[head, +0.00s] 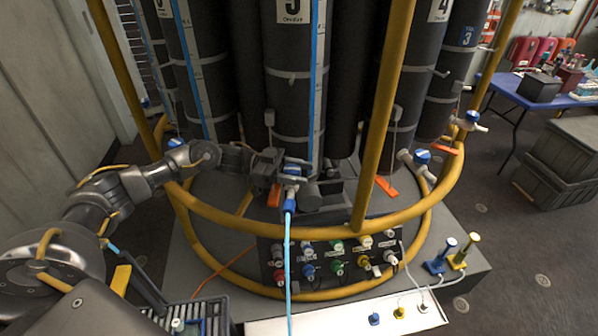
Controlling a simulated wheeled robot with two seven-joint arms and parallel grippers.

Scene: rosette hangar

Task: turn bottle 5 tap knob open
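Bottle 5 (293,95) is a tall dark cylinder with a white "5" label and a blue-and-white strip, standing behind the yellow rail. Its tap (290,199) is low on its front, with blue parts and a light blue hose (288,260) hanging down. My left gripper (292,171) reaches in from the left, over the rail, with its fingers at the blue knob of the tap. The fingers hide part of the knob, and I cannot tell whether they are closed on it. My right gripper is not in view.
A yellow rail (300,222) circles the bottles, with a yellow upright (384,115) right of the tap. Bottle 4 (412,75) stands to the right. A panel of coloured connectors (335,265) is below. A blue table (508,92) and grey crates (568,155) stand at right.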

